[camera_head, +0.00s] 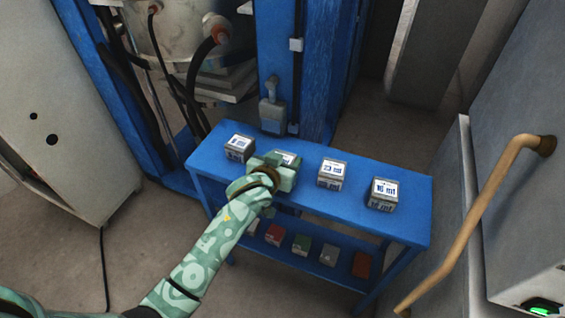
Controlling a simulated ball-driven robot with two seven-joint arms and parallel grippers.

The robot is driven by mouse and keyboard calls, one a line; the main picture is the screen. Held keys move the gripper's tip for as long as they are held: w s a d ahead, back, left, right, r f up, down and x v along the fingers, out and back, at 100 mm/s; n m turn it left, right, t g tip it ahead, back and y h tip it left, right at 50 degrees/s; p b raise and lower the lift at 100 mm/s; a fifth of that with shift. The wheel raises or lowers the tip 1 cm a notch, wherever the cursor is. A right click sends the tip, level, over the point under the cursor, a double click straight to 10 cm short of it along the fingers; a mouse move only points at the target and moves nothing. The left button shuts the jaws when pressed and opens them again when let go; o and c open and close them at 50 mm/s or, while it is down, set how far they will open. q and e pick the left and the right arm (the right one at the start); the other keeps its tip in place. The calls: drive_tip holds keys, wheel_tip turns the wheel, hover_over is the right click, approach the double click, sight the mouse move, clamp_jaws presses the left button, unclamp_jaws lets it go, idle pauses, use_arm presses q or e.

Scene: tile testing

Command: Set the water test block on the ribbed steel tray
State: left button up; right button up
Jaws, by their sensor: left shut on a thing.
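My left gripper (274,170) is over the blue bench, at the second block from the left. It is shut on this grey block (288,157), which has a white label with dark print and is mostly hidden by the gripper. I cannot tell whether the block is resting on the bench or slightly raised. I cannot read which block is the water one. No ribbed steel tray can be made out. My right gripper is not in view.
The blue bench (408,232) also bears a left block (239,148), a middle block (331,174) and a right block (383,194), all labelled. Its lower shelf holds several coloured blocks. A blue post (275,60) stands behind; a tan handle (470,225) is at right.

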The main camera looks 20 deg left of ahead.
use_arm(q)
drive_tip(key=shift+r, duration=0.2)
drive_tip(key=shift+f, duration=0.1)
drive_tip(key=o, duration=1.2)
drive_tip(key=shift+f, duration=0.15)
drive_tip(key=shift+o, duration=0.2)
